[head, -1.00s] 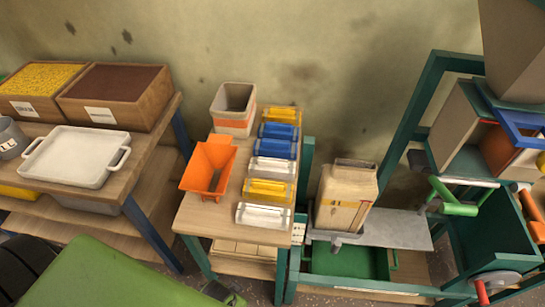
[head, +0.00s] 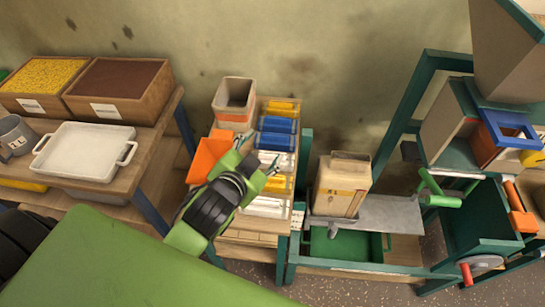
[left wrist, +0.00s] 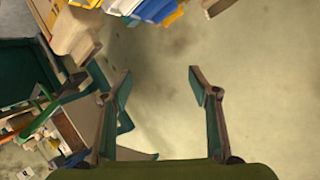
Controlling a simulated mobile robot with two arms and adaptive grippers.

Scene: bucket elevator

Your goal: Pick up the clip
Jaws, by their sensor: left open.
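I cannot tell for sure which thing is the clip. In the head view a row of yellow, blue and clear pieces lies on the small wooden table, with a blue piece (head: 276,141) near the middle. My left gripper (head: 257,152) is over this table, in front of the row, and hides part of it. Its fingers are spread and nothing is between them. In the left wrist view the open fingers (left wrist: 159,72) point at the bare wall, and several coloured pieces show at the top edge. My right gripper is not in view.
An orange scoop-like container (head: 207,155) and a whitish bin (head: 234,102) stand on the small table. A tan box-like container (head: 341,184) stands to the right, beside a green-framed machine (head: 398,125). A white tray (head: 84,150) is on the left table.

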